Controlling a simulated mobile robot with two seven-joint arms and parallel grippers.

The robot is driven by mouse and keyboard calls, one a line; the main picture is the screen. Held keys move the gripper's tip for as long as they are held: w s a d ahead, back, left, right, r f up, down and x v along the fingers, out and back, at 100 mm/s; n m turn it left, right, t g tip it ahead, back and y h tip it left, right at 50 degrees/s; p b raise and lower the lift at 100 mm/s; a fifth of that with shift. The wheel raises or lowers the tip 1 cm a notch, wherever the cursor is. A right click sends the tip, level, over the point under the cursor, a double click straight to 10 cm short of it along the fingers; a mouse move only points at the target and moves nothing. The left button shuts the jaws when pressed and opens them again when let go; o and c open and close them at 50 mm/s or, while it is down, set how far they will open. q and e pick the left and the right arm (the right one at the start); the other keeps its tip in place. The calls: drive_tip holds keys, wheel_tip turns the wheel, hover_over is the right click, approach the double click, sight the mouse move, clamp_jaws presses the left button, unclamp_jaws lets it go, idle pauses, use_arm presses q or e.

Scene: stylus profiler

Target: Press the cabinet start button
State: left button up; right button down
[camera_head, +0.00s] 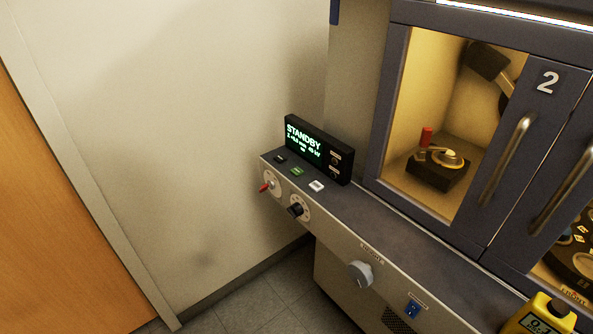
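The cabinet's control ledge (345,205) runs from the centre to the lower right in the head view. Three small buttons sit in a row at its left end, in front of the display: a black one (280,158), a green one (297,171) and a white one (317,186). Their labels are too small to read, so I cannot tell for certain which is start. The black display (318,149) reads STANDBY in green. Neither of my grippers is in view. Nothing covers the buttons.
The ledge's front face carries a red-tipped switch (267,186), a black knob (296,210), a large grey knob (360,273) and a blue switch (412,309). Glazed doors with metal handles (507,158) stand behind. A yellow device (540,316) is at lower right. Floor at left is clear.

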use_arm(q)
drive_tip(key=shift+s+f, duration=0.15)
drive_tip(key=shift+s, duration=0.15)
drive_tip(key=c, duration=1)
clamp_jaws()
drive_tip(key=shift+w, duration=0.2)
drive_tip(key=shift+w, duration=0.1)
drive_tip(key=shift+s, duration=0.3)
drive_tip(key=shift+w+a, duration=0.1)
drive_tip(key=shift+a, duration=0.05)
